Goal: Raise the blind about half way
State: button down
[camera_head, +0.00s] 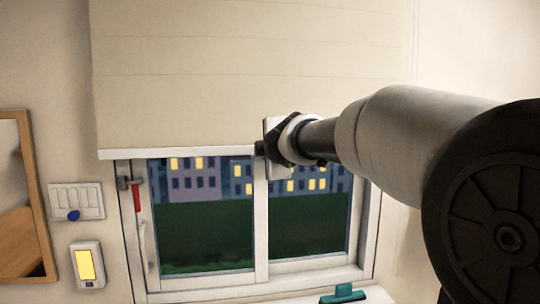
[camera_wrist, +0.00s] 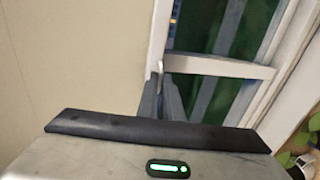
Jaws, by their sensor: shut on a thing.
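The cream blind (camera_head: 190,80) hangs over the upper part of the window, and its white bottom rail (camera_head: 175,152) runs level just below the top of the panes. My gripper (camera_head: 259,149) is at this rail, near the window's middle post, with the arm reaching in from the right. In the wrist view the blind (camera_wrist: 75,60) fills the left and the rail (camera_wrist: 159,40) runs down to my fingertips (camera_wrist: 161,74). The fingers are shut on a small pale pull at the rail; its shape is mostly hidden. The rail's right end is hidden behind my arm.
A switch panel (camera_head: 76,201), lit thermostat (camera_head: 87,265) and wood-framed mirror (camera_head: 48,225) are farther left. A teal object (camera_head: 343,294) is on the sill.

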jog(key=shift+r, duration=0.45)
jog(key=c, duration=1.9)
grip_release()
jog(key=shift+c, duration=0.2)
jog(key=p+v, duration=0.2)
jog(key=v, duration=1.5)
jog(key=shift+s, duration=0.2)
jog(key=shift+d, duration=0.1)
